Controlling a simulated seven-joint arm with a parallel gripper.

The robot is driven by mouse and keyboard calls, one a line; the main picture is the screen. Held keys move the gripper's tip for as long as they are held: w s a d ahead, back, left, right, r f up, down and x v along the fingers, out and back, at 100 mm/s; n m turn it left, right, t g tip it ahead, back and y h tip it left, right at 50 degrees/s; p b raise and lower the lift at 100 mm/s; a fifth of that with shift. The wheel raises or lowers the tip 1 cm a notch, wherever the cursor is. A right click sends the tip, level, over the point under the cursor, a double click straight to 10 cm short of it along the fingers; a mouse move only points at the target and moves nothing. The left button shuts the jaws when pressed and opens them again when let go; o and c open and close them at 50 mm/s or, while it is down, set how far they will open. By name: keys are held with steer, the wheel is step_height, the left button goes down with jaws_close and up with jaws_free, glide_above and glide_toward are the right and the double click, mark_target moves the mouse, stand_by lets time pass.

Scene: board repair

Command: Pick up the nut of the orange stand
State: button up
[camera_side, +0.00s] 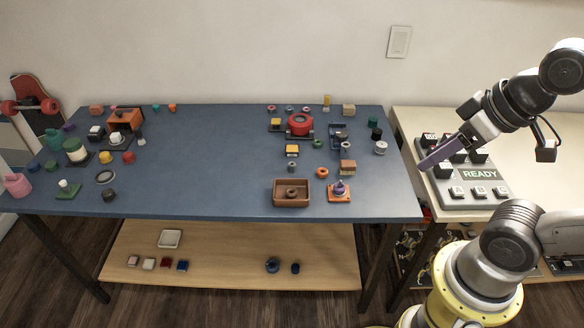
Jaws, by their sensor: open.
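An orange stand (340,197) with a flat square base sits near the front right of the blue table. A small purple piece (339,187) sits on it; it may be the nut, but it is too small to tell. My gripper (424,164) has long purplish fingers. It is above the right end, near the gap between the two tables, up and to the right of the orange stand and apart from it. Its fingers are open and nothing shows between them.
A brown tray (277,200) with a round part in it stands just left of the stand. A stacked orange block (347,167) is behind it. A READY button panel (462,200) lies on the right table. The blue table's middle (205,160) is clear.

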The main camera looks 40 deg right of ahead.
steer(key=shift+o, duration=1)
